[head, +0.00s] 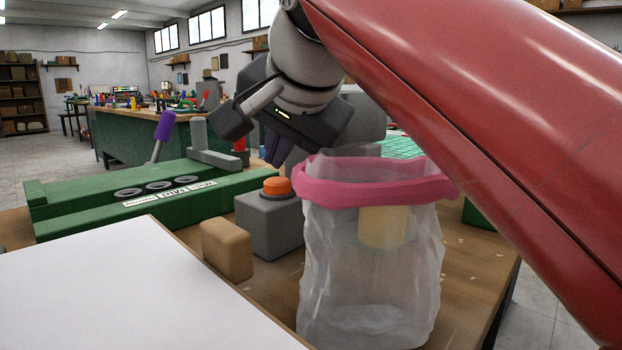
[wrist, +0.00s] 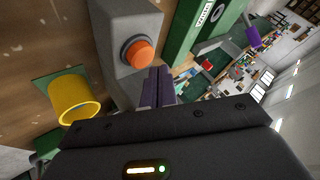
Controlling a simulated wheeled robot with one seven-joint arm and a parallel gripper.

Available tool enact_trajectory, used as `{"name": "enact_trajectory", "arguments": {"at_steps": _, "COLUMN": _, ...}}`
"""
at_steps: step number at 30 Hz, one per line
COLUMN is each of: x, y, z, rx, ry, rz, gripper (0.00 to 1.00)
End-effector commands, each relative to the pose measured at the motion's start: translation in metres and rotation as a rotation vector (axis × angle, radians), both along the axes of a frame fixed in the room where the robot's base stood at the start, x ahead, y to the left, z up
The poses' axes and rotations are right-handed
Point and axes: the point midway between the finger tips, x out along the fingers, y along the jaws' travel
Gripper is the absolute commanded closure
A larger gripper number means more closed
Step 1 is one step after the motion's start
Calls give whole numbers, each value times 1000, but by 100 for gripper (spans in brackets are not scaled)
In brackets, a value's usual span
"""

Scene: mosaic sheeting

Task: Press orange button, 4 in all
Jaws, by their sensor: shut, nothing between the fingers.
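The orange button (head: 277,186) sits on top of a grey box (head: 270,224) on the wooden table. In the wrist view the orange button (wrist: 138,54) is inside a dark ring on the grey box (wrist: 124,22). My gripper (head: 275,150) is shut and empty, pointing down above and slightly behind the button in the head view. In the wrist view its purple-dark fingertips (wrist: 158,76) are close beside the button's lower right edge. I see a gap in the head view; whether the fingers touch the button in the wrist view I cannot tell.
A clear bag with a pink rim (head: 378,193) stands right of the box, a yellow cylinder (head: 384,226) showing through it. A tan block (head: 227,249) stands in front. A green machine with a purple-handled lever (head: 165,126) lies left. A white panel (head: 130,290) fills the front left.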

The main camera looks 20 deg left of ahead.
Motion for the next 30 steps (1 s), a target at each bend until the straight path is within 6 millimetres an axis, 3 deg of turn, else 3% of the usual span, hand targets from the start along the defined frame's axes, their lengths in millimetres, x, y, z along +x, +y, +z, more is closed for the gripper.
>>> {"name": "enact_trajectory", "arguments": {"at_steps": 30, "x": 0, "y": 0, "z": -10, "rx": 0, "ry": 0, "rz": 0, "gripper": 100}}
